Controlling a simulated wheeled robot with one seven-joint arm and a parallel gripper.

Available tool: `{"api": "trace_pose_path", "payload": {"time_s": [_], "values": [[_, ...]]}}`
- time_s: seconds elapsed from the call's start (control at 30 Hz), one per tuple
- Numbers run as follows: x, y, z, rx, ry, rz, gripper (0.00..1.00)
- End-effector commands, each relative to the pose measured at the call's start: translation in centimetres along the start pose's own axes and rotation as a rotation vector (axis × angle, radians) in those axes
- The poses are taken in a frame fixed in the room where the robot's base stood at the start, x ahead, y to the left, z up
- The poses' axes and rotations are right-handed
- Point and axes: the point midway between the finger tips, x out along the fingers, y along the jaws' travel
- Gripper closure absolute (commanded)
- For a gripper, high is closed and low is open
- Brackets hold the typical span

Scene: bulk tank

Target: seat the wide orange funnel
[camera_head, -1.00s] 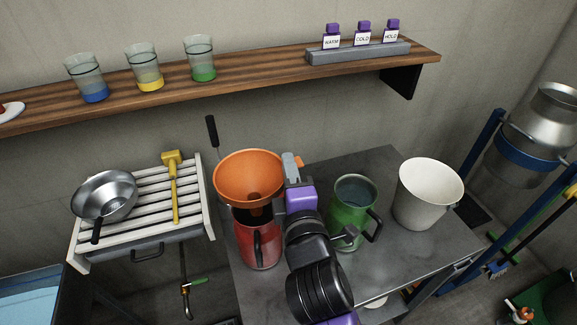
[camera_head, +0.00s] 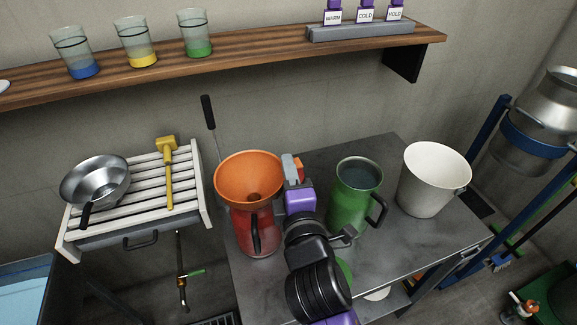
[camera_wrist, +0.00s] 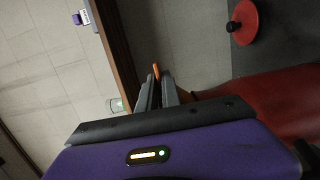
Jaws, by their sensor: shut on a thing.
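The wide orange funnel (camera_head: 235,178) is upright over the red jug (camera_head: 256,235), its cone down at the jug's top and hiding the mouth. I cannot tell whether the spout is fully seated. My gripper (camera_head: 292,170) is shut on the funnel at its right side, by an orange tab. In the wrist view, a small orange piece of the funnel (camera_wrist: 156,70) shows between my gripper's fingers (camera_wrist: 157,90). The red jug's side (camera_wrist: 245,95) is close beside them there.
A green jug (camera_head: 348,205) and a white bucket (camera_head: 426,190) stand to the right on the grey counter (camera_head: 400,258). A slatted rack (camera_head: 140,200) holds a pan (camera_head: 95,180) and a yellow mallet (camera_head: 168,180). A wooden shelf (camera_head: 260,42) with cups runs above.

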Motion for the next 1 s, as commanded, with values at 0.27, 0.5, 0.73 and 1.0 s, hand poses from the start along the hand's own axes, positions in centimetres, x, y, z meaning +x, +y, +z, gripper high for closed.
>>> {"api": "trace_pose_path", "payload": {"time_s": [0.27, 0.5, 0.73, 1.0], "values": [[0.0, 0.0, 0.0, 0.0, -0.001, 0.0, 0.72], [0.0, 0.0, 0.0, -0.001, -0.001, 0.0, 0.67], [-1.1, -0.1, 0.0, -0.001, 0.0, 0.0, 0.67], [-5.4, -0.1, 0.0, -0.001, 0.001, 0.0, 0.67]]}}
